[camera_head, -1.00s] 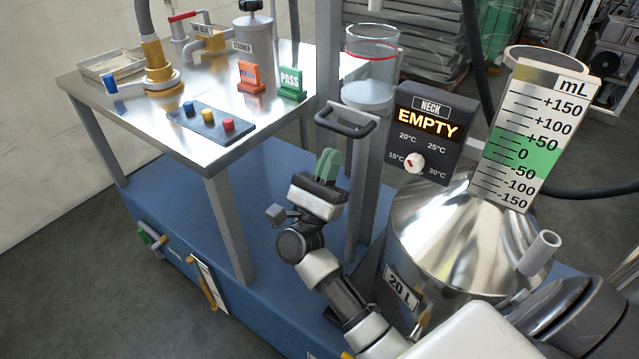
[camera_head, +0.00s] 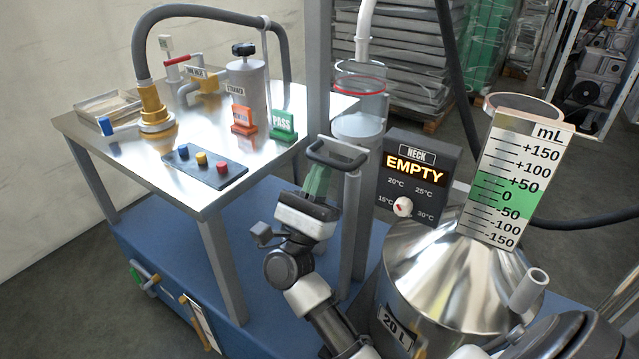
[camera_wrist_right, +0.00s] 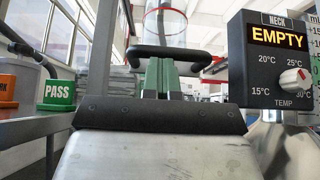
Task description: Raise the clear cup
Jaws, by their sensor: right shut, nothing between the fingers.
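The clear cup (camera_head: 358,110) is a see-through cylinder with a red ring near its top, upright beside the steel table. A dark bar handle (camera_head: 337,152) sticks out on its near side. My right gripper (camera_head: 318,182) is shut and empty, its green fingers pointing up at the handle's underside. In the right wrist view the fingers (camera_wrist_right: 160,76) reach up to the dark bar (camera_wrist_right: 172,53), with the clear cup (camera_wrist_right: 165,25) behind it. I cannot tell whether they touch the bar. My left gripper is not in view.
The control box reading EMPTY (camera_head: 417,176) stands close right of the handle, above the steel 20 L vessel (camera_head: 440,265) with its mL scale (camera_head: 520,185). The steel table (camera_head: 130,165) at left carries the PASS sign (camera_head: 283,123), a button panel (camera_head: 205,168) and a hose fitting.

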